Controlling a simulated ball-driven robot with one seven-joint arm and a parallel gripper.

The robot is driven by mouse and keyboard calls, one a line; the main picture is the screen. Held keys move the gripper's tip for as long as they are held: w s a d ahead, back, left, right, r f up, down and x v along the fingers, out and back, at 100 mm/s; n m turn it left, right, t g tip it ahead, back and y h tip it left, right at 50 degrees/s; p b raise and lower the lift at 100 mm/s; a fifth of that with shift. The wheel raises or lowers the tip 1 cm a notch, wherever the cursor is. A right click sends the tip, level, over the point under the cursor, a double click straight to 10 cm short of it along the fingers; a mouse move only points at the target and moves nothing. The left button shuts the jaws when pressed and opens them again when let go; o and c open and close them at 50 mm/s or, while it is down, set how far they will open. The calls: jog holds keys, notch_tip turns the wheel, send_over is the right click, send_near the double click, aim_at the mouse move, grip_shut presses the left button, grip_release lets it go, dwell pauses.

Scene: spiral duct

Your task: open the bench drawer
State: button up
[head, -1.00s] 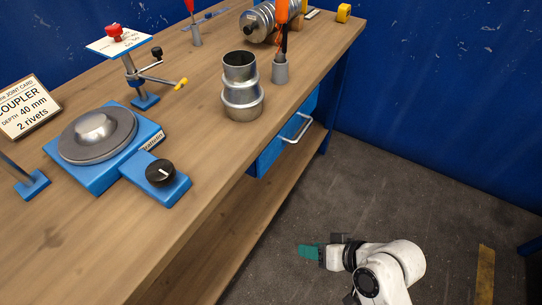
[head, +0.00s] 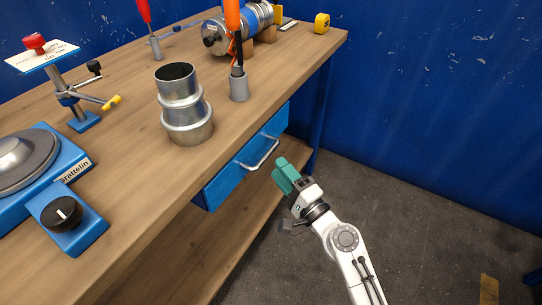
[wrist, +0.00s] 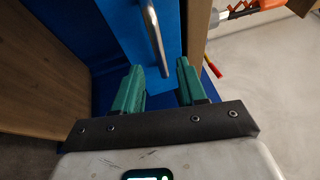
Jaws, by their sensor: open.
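The bench drawer (head: 228,182) is a blue box under the bench top, with a pale metal bar handle (head: 262,153) on its front. It looks shut. My gripper (head: 285,172) is just right of and a little below the handle in the head view, its green fingers pointing toward the drawer. In the wrist view the two green fingers (wrist: 158,88) are apart with nothing between them. The handle bar (wrist: 154,38) shows ahead of them, roughly in line with the gap, against the blue drawer front (wrist: 124,22). The fingers do not appear to touch it.
A lower shelf (head: 180,270) lies under the drawer. Floor to the right is clear.

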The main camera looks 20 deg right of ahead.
jog(key=shift+p+x, duration=0.3)
jog(key=shift+x, duration=2.15)
jog(key=shift+c, duration=0.5)
grip_shut()
